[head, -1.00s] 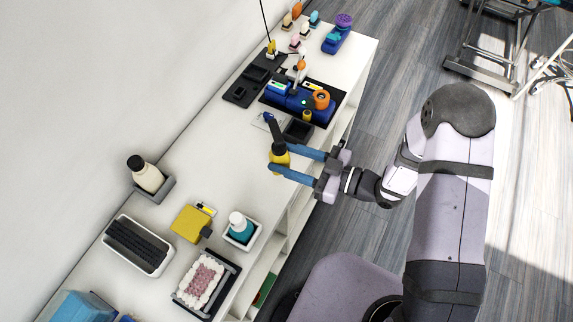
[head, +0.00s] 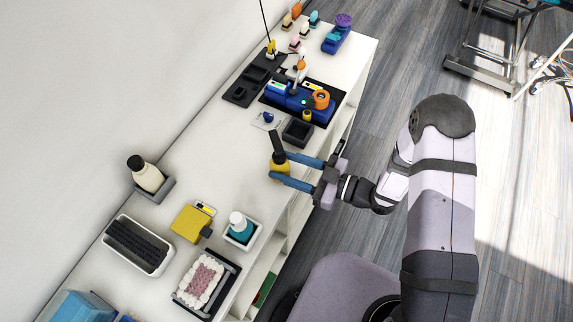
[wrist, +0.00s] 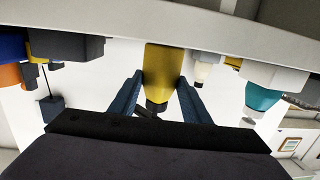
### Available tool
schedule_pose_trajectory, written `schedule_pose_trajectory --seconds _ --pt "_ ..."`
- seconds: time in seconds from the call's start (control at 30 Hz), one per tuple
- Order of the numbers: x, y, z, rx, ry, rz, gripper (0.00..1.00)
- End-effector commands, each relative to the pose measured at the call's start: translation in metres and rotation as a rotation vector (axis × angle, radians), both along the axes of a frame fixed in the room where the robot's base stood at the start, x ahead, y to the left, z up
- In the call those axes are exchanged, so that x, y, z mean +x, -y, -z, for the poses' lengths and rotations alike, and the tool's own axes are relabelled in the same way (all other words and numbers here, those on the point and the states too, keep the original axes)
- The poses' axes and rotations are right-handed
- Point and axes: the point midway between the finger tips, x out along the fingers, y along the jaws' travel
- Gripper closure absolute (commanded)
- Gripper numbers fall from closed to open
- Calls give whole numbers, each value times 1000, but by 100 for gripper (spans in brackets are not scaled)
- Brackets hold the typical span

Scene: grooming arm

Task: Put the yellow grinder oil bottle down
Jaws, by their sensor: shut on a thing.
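The yellow grinder oil bottle (head: 279,168) has a black pointed top and stands about upright between the blue fingers of my gripper (head: 281,167). My gripper is shut on its sides, above the white counter (head: 222,150) near its front edge. In the wrist view, which looks upside down, the bottle (wrist: 163,68) sits between the two fingers (wrist: 160,88) with its black top pointing down in the picture. Its base is close to the counter surface, but I cannot tell whether it touches.
A black square tray (head: 297,132) and a white card with a blue item (head: 268,117) lie just behind the bottle. A teal pump bottle (head: 240,226) stands in a white holder nearer the camera. A yellow box (head: 191,223) lies beside it. The counter left of the bottle is clear.

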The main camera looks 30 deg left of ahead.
Motion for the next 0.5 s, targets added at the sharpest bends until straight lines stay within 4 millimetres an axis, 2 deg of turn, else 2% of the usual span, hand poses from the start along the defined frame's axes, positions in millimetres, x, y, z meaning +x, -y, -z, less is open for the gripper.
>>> schedule_pose_trajectory --seconds 0.07,0.1,0.13,0.5 --pt "0 0 4 1 0 0 86" --pt "0 0 2 0 0 0 48" --pt "0 0 2 0 0 0 40" --pt "0 0 0 0 0 0 38"
